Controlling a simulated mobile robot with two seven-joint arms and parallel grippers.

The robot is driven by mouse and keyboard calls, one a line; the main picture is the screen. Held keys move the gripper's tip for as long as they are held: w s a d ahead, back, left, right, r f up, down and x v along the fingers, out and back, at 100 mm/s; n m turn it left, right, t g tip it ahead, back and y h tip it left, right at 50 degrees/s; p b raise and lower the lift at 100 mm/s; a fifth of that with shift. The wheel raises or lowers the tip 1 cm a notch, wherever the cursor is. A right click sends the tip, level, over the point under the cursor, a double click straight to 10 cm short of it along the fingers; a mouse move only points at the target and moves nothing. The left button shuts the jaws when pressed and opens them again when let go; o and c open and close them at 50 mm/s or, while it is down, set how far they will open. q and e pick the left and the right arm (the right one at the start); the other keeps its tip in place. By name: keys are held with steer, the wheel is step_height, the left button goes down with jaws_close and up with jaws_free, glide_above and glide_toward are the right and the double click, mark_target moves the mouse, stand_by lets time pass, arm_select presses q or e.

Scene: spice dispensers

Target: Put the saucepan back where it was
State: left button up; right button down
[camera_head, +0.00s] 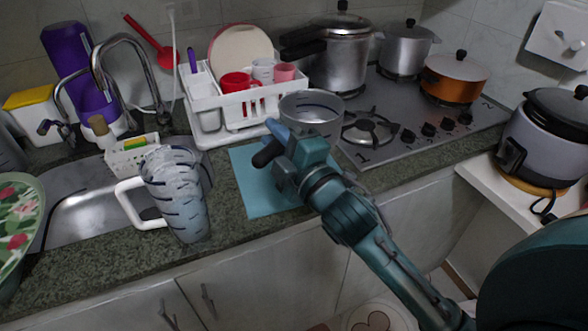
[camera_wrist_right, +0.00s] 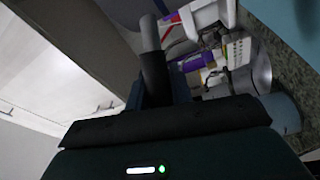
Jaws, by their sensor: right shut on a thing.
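The saucepan (camera_head: 312,107) is a small grey metal pan. In the head view it is at the front left corner of the stove, beside the white dish rack. My right gripper (camera_head: 270,140) is just in front of it, above the teal mat, and is shut on it. My left gripper is in neither view.
The stove (camera_head: 380,145) has a bare front left burner (camera_head: 368,128). A pressure cooker (camera_head: 338,55), a lidded pot (camera_head: 405,50) and an orange pan (camera_head: 453,80) stand on it. The dish rack (camera_head: 240,115) is left of the saucepan. A clear jug (camera_head: 180,195) stands near the sink.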

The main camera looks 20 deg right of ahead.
steer(key=w+f+b, duration=0.1)
steer(key=f, duration=0.2)
steer(key=w+a+f+y+b, duration=0.1)
steer(key=f, duration=0.2)
steer(key=w+f+n+y+b, duration=0.1)
steer(key=w+f, duration=0.1)
steer(key=f, duration=0.1)
steer(key=shift+a+f+g+b, duration=0.2)
steer(key=shift+a+g+b, duration=0.05)
steer(key=shift+g+b, duration=0.05)
steer(key=shift+f, duration=0.2)
steer(key=c, duration=1.2)
jaws_free()
steer(key=shift+c, duration=0.2)
